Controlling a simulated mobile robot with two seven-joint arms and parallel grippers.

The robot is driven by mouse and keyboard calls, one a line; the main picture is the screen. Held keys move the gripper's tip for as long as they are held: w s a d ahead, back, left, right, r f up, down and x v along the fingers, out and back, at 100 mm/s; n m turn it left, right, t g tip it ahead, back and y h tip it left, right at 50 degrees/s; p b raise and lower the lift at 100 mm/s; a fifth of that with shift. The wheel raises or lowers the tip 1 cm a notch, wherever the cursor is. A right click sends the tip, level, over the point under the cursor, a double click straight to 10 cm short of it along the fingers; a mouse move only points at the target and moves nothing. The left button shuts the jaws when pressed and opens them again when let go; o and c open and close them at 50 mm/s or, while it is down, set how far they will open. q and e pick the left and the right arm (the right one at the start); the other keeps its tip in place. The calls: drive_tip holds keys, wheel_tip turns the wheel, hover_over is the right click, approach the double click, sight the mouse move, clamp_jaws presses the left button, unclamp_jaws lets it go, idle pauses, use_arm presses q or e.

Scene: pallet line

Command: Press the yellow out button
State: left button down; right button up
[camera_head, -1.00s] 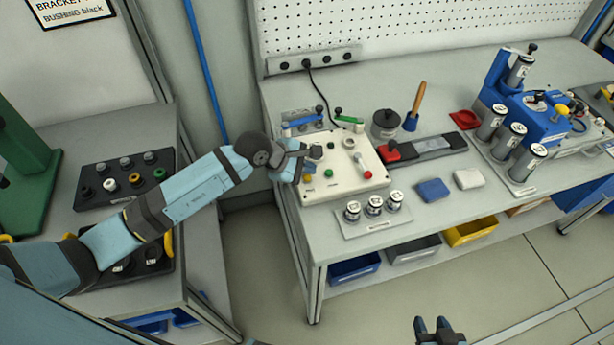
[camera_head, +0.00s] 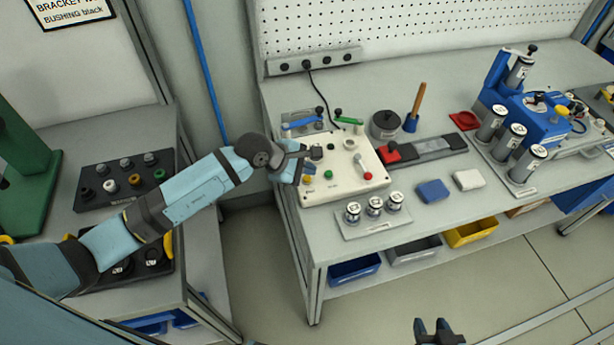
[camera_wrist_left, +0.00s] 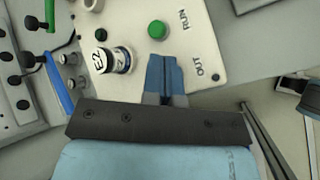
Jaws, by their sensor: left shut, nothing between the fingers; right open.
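The white control box (camera_head: 345,158) sits on the bench. Its yellow button (camera_head: 307,180) is at the front left corner, with a green button (camera_head: 329,175) to its right. My left gripper (camera_head: 304,172) is shut and empty, at the box's left edge close to the yellow button; I cannot tell whether it touches. In the left wrist view its shut blue fingers (camera_wrist_left: 164,60) lie over the panel between the green button (camera_wrist_left: 157,29) and the wrist, near the printed OUT label. The yellow button is not visible there. My right gripper (camera_head: 438,326) is open and empty, low over the floor.
A cylinder marked E2 (camera_wrist_left: 100,60) stands beside the left fingers. A tray of silver cylinders (camera_head: 374,222) stands in front, with a blue block (camera_head: 433,191) to the right.

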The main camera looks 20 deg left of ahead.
sight(307, 180)
idle(0.7)
use_arm(q)
drive_tip(key=shift+f+b, duration=0.4)
drive_tip(key=shift+b, duration=0.1)
drive_tip(key=shift+f+b, duration=0.5)
drive_tip(key=shift+f, duration=0.1)
idle(0.4)
drive_tip(key=shift+r, duration=0.1)
drive_tip(key=shift+r+p, duration=0.55)
drive_tip(key=shift+r, duration=0.35)
drive_tip(key=shift+r, duration=0.1)
drive_tip(key=shift+r+p, duration=1.4)
drive_tip(key=shift+r, duration=1.05)
